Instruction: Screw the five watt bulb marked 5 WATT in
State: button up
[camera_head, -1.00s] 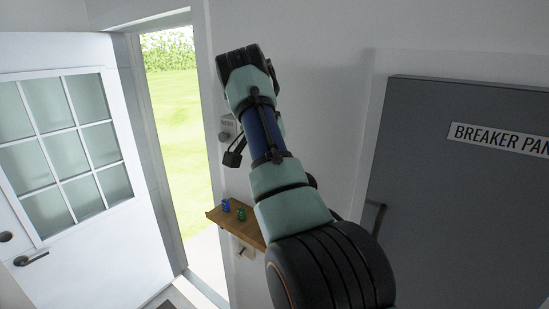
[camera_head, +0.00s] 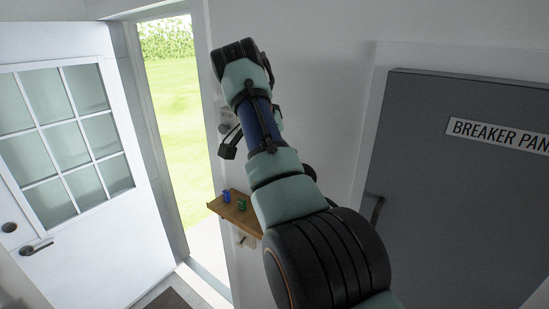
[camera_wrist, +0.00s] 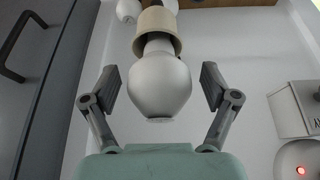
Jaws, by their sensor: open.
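In the wrist view, a white bulb (camera_wrist: 158,85) sits between the two fingers of my gripper (camera_wrist: 160,80), its broad end toward the camera. Its neck goes into a beige, ring-like socket (camera_wrist: 157,25); I cannot tell how far it is screwed in. My gripper is open, with a gap between each finger and the bulb. No 5 WATT marking is readable on the side I see. In the head view my arm reaches up toward the wall beside the doorway, and the bulb and socket cannot be made out there.
A wooden shelf (camera_head: 244,218) on the wall holds a small blue object (camera_head: 226,196) and a green one (camera_head: 241,207). A grey breaker panel (camera_head: 455,190) stands right, an open white door (camera_head: 90,240) left. The wrist view shows a labelled box (camera_wrist: 297,108) and a red light (camera_wrist: 301,171).

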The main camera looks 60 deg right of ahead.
jog(key=n+b, duration=0.1)
jog(key=b, duration=0.1)
jog(key=shift+f+n+t+b, duration=0.25)
jog(key=shift+n+t+b, duration=0.1)
jog(key=shift+n+t, duration=0.05)
jog(key=n+t+b, duration=0.1)
jog(key=n+b, duration=0.3)
jog(key=shift+t, duration=0.4)
jog(key=n+t+b, duration=0.1)
jog(key=n, duration=0.2)
jog(key=shift+s+d+n+y, duration=0.1)
jog(key=shift+n+y, duration=0.2)
jog(key=n, duration=0.1)
jog(key=n+t, duration=0.1)
jog(key=shift+r+n+y, duration=0.3)
jog(key=c, duration=0.9)
jog(key=m+g+h+p, duration=0.1)
jog(key=m, duration=0.3)
jog(key=shift+r, duration=0.1)
jog(key=shift+m+g+p, duration=0.4)
jog(key=shift+m+g, duration=0.2)
jog(key=shift+m, duration=0.5)
